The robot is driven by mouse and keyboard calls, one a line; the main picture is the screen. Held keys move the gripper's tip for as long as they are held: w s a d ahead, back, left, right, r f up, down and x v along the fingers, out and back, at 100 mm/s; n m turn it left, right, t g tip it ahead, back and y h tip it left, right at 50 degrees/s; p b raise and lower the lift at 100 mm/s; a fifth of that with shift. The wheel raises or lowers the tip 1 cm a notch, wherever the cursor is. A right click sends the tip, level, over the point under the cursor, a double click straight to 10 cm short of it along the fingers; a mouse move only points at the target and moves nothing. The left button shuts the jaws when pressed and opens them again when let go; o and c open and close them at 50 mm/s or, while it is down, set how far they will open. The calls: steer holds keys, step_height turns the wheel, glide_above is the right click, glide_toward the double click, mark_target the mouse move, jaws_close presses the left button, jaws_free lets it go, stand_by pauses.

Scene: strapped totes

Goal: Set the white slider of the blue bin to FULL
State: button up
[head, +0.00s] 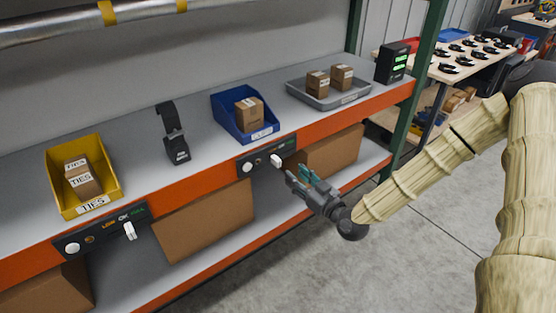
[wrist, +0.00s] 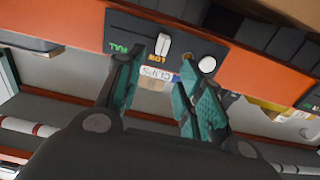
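The blue bin (head: 232,122) stands on the upper shelf with a small carton inside. Below it, a dark panel (head: 262,163) on the orange shelf edge carries a white round knob (head: 247,168) and the white slider (head: 276,160). The inverted wrist view shows the slider (wrist: 162,44) close to the amber LOW word, with green FULL (wrist: 119,48) to its left. I cannot tell its exact setting. My gripper (head: 297,172) is open and empty, just in front of and to the right of the slider. In the wrist view, its teal-padded fingertips (wrist: 161,62) straddle the slider's area, apparently without touching it.
A yellow bin (head: 110,165) with its own panel and slider (head: 130,230) stands at left. A black scanner (head: 172,135), a grey tray (head: 330,100) and a display box (head: 392,62) share the shelf. A green post (head: 420,75) rises right of my gripper. Cartons sit below.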

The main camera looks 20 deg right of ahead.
mark_target(280, 162)
steer(key=p+x, duration=0.1)
steer(key=x, duration=0.9)
steer(key=shift+w+f, duration=0.1)
steer(key=shift+w, duration=0.1)
steer(key=shift+c, duration=0.5)
steer(key=shift+a, duration=0.1)
jaws_close()
